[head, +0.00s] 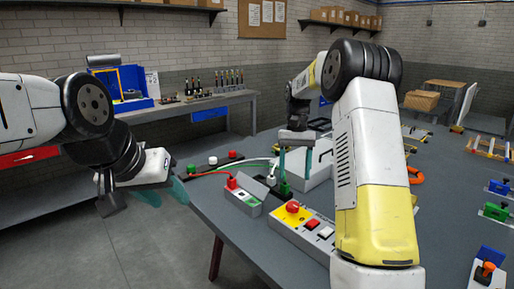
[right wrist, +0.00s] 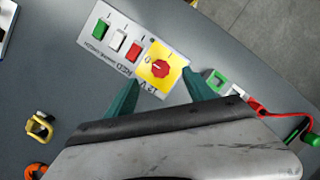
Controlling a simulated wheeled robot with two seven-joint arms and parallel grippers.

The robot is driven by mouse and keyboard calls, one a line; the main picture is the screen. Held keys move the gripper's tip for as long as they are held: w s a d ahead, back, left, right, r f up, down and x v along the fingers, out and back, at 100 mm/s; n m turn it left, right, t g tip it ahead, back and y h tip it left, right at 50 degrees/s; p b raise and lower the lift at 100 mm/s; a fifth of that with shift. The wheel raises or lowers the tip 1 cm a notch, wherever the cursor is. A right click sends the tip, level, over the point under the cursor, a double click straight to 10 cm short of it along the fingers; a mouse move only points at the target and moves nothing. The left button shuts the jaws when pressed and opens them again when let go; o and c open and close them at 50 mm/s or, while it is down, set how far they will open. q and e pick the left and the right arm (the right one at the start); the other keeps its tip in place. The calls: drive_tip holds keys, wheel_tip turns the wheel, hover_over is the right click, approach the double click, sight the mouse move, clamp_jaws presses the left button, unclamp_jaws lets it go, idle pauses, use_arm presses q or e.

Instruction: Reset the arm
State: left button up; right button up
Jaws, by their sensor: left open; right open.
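My left arm comes in from the left, and its gripper (head: 163,193) hangs in the air off the table's left edge, open, with nothing seen between its teal fingers. My right arm reaches over the table, and its gripper (head: 294,162) points down above the table, open. In the right wrist view its two teal fingers (right wrist: 162,92) are spread and empty. Beyond them lies a control box (right wrist: 122,46) with a red knob on a yellow plate and green, white and red buttons. The box also shows in the head view (head: 312,226), in front of the right gripper.
The grey table (head: 232,223) holds a small socket box (head: 243,199) with a red plug and cable, a white case (head: 318,172) near the right gripper, and several coloured fixtures at right. A workbench (head: 165,112) stands behind. Open floor lies at the left.

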drive_tip(key=s+a+r+n+t+y, duration=0.1)
drive_tip(key=s+r+t, duration=0.4)
drive_tip(key=s, duration=0.4)
drive_tip(key=s+a+r+t, duration=0.1)
drive_tip(key=s+r+t, duration=0.1)
drive_tip(key=s+r, duration=0.65)
drive_tip(key=s+f+t, duration=0.2)
drive_tip(key=s+f, duration=0.1)
drive_tip(key=s, duration=0.6)
drive_tip(key=shift+a+n+t+y, duration=0.3)
drive_tip(key=shift+a+t, duration=0.05)
drive_tip(key=shift+t, duration=0.05)
